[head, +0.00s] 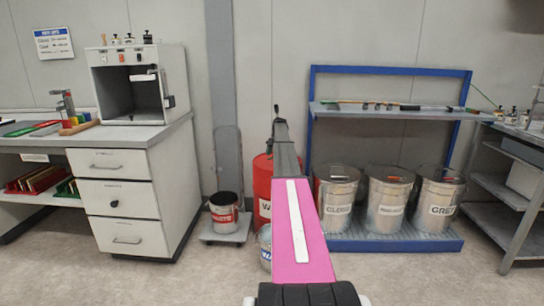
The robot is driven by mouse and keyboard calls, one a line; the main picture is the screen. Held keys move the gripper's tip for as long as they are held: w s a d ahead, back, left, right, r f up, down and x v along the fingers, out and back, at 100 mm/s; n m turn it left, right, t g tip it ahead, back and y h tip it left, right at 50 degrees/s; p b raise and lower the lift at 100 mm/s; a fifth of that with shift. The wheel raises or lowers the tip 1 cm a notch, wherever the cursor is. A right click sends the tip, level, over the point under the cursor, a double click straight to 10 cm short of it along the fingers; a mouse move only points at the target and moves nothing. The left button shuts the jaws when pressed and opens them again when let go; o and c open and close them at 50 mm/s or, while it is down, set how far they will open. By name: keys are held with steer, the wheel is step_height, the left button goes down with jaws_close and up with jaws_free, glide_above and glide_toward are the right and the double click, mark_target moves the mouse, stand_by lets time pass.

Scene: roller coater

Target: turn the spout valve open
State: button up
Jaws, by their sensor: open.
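I cannot make out a spout valve in the head view. A red drum (262,190) with partly covered white lettering stands behind my arm, which hides much of its front. A small metal pail (265,240) with blue lettering stands low in front of the drum, also partly covered by my arm. My arm reaches forward and up through the middle of the picture. My gripper (277,110) shows only as a thin dark tip at its far end, seen nearly edge-on. It is open, with nothing visible in it.
A drawer bench (118,205) with a white cabinet (140,85) stands left. A labelled bucket (224,212) sits on a low platform (226,236). A blue rack (390,72) with several metal bins (388,195) stands right, beside a grey shelf unit (515,195). The front floor is clear.

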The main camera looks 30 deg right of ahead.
steer(key=w+d+r, duration=0.1)
steer(key=w+d, duration=0.4)
steer(key=d, duration=0.6)
steer(key=shift+d+r, duration=0.35)
steer(key=shift+r, duration=0.05)
